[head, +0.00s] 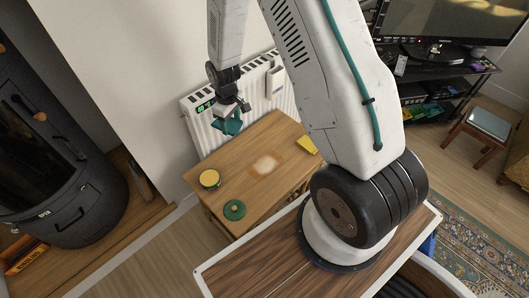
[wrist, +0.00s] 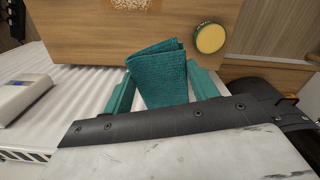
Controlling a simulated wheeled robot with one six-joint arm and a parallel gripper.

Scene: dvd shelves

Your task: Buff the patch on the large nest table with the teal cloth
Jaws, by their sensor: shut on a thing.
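The large nest table (head: 222,178) is a wooden table in front of a white radiator in the head view; its top also shows in the wrist view (wrist: 85,35). A pale, whitish patch (head: 266,164) lies near the middle of its top; part of it shows at the top edge of the wrist view (wrist: 130,4). My gripper (head: 232,122) is shut on the folded teal cloth (wrist: 160,75). It holds the cloth above the table's far-left side, near the radiator, apart from the patch.
A round yellow-topped tin (head: 209,178) and a green ring-shaped object (head: 234,210) stand on the table's left side. A yellow block (head: 306,145) lies at its right. The radiator (head: 205,124) stands close behind. A black stove (head: 50,150) is at the left.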

